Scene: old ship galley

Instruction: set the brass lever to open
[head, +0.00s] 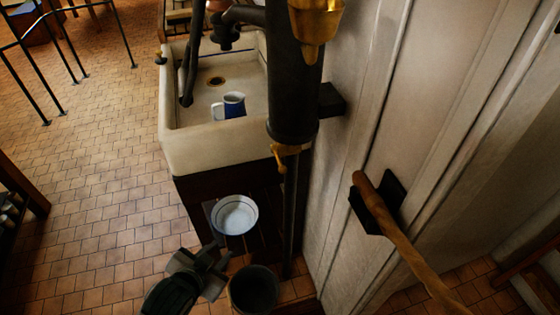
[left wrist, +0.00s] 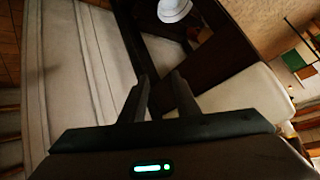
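The brass lever (head: 279,156) is a small brass piece at the lower end of the dark upright cylinder (head: 293,95), in the head view. It hangs slanting downward. My left gripper (head: 219,252) is low in the head view, below and to the left of the lever, apart from it and close to a white bowl (head: 235,214). In the left wrist view my left gripper (left wrist: 159,82) has its two fingers apart with nothing between them. The lever cannot be made out in the left wrist view. My right gripper is not in view.
A pale sink (head: 200,152) holds a blue and white mug (head: 231,106). A dark bucket (head: 254,290) stands right of my left gripper. A wooden handle (head: 410,255) on a black bracket juts from the pale panelled wall (head: 375,90) at right. The tiled floor at left is mostly clear.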

